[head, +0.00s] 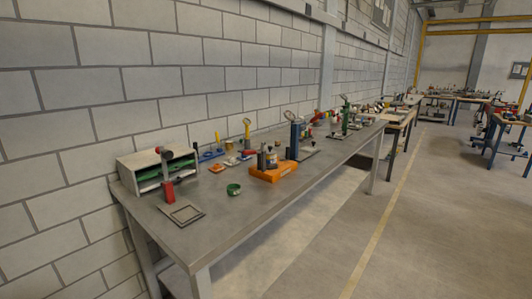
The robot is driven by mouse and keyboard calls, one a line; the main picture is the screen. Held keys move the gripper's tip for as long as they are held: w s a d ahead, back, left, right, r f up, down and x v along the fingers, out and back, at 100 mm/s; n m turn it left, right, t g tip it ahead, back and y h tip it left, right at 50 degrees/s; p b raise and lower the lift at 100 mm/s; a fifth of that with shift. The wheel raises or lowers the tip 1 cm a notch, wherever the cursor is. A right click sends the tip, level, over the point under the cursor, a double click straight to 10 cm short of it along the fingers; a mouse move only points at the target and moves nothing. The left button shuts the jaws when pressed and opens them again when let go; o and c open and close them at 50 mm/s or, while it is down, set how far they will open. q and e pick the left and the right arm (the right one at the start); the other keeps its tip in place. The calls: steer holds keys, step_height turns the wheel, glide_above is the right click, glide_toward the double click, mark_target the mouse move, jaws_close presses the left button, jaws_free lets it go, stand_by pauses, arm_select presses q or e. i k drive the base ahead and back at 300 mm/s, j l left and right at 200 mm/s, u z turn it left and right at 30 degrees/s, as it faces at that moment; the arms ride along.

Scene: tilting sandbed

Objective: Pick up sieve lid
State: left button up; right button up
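No part that I can clearly make out as the sieve lid shows in the head view; the items are small and far off. A small round green item (234,189) lies on the grey workbench (235,220), left of an orange block. A flat grey square frame (183,214) lies near the bench's front left, at the foot of an upright red-handled tool (168,188). I cannot tell if any of these is the lid. Neither of my grippers is in view.
The orange block (272,175) holds several small parts. A blue upright cylinder (295,141) and a green one (345,118) stand farther back. A grey shelf box (129,166) stands at the left by the block wall. The floor (400,240) at right is clear.

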mark_target(270, 151)
steer(key=u, duration=0.65)
steer(key=i+l+u, duration=0.1)
steer(key=l+u, duration=0.2)
steer(key=u, duration=0.15)
steer(key=l+u, duration=0.75)
steer(key=u, duration=0.15)
steer(key=l+u, duration=0.45)
steer(key=k+l+u, duration=0.1)
steer(key=u, duration=0.35)
steer(key=l, duration=0.1)
